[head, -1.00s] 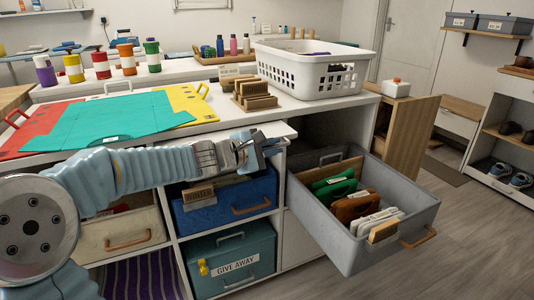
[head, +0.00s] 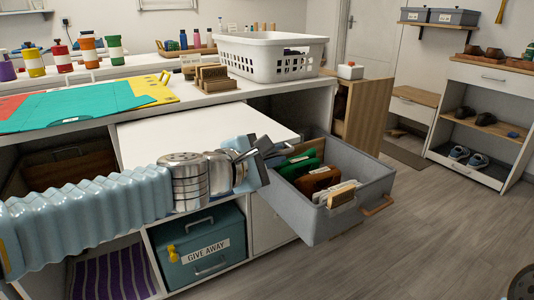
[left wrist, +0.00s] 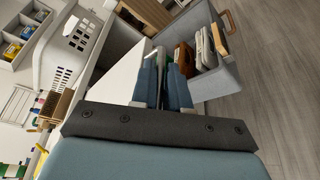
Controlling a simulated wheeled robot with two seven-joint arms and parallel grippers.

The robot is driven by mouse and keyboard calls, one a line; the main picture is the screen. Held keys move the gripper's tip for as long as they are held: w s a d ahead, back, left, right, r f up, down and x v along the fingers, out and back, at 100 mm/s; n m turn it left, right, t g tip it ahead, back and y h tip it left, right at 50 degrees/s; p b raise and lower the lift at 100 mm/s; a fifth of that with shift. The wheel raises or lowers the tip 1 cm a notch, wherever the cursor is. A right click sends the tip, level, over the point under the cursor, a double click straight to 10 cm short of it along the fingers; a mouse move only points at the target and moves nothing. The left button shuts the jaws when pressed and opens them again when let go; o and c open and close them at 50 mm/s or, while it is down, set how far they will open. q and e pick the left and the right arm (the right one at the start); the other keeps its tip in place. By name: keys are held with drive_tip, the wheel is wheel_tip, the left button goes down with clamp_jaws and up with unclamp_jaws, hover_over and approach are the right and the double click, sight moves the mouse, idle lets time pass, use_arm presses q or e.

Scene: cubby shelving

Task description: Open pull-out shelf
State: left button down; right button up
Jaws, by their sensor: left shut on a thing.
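In the left wrist view the blue fingers (left wrist: 163,82) are close together at the board's edge; the exact contact is partly hidden.
A teal "GIVE AWAY" bin (head: 215,262) sits below. Folders and a white basket (head: 255,60) are on the countertop. The floor (head: 420,240) at right is clear.

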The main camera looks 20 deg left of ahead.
use_arm(q)
drive_tip(key=shift+f, duration=0.1)
drive_tip(key=c, duration=1.5)
unclamp_jaws()
drive_tip(key=p+v, duration=0.6)
drive_tip(key=v, duration=0.8)
drive_tip(key=shift+w, duration=0.1)
